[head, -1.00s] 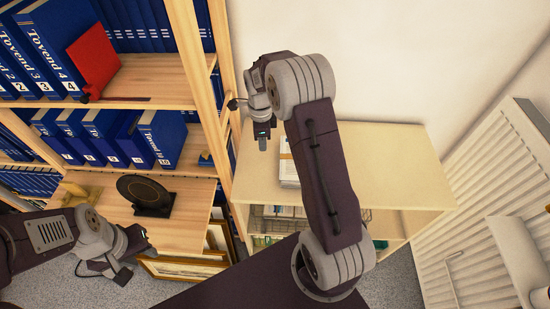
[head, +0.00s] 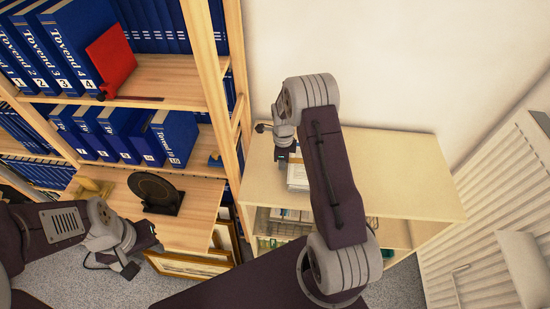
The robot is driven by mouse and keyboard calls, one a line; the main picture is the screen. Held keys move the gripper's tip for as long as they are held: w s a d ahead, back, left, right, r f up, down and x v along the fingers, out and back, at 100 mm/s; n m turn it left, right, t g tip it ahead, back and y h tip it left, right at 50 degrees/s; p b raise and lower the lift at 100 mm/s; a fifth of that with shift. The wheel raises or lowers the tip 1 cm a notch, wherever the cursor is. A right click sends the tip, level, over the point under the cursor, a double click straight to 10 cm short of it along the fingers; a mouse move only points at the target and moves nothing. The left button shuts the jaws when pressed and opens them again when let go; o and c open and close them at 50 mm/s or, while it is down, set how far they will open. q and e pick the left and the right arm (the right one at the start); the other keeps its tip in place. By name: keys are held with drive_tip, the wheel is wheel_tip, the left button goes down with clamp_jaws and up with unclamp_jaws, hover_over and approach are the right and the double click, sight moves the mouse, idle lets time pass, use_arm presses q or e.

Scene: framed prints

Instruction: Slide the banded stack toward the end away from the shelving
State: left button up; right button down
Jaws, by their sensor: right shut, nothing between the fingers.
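The banded stack (head: 297,178) is a pale pile of paper on top of the light wood cabinet (head: 390,170), near its left part. My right arm hides much of it, and I cannot make out its band. My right gripper (head: 281,158) is shut and empty, pointing down at the stack's upper left side. I cannot tell whether it touches the stack. The shelving (head: 215,75) stands to the left of the cabinet. My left gripper (head: 131,270) is low at the left, away from the stack; its fingers are too unclear to judge.
The cabinet top is bare to the right of the stack, toward the radiator (head: 500,190). Blue binders (head: 175,137), a red item (head: 112,55) and a dark round plate on a stand (head: 155,193) are on the shelving. Framed prints (head: 190,264) lean below.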

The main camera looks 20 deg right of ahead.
drive_tip(key=shift+s+d, duration=0.25)
drive_tip(key=shift+d, duration=0.15)
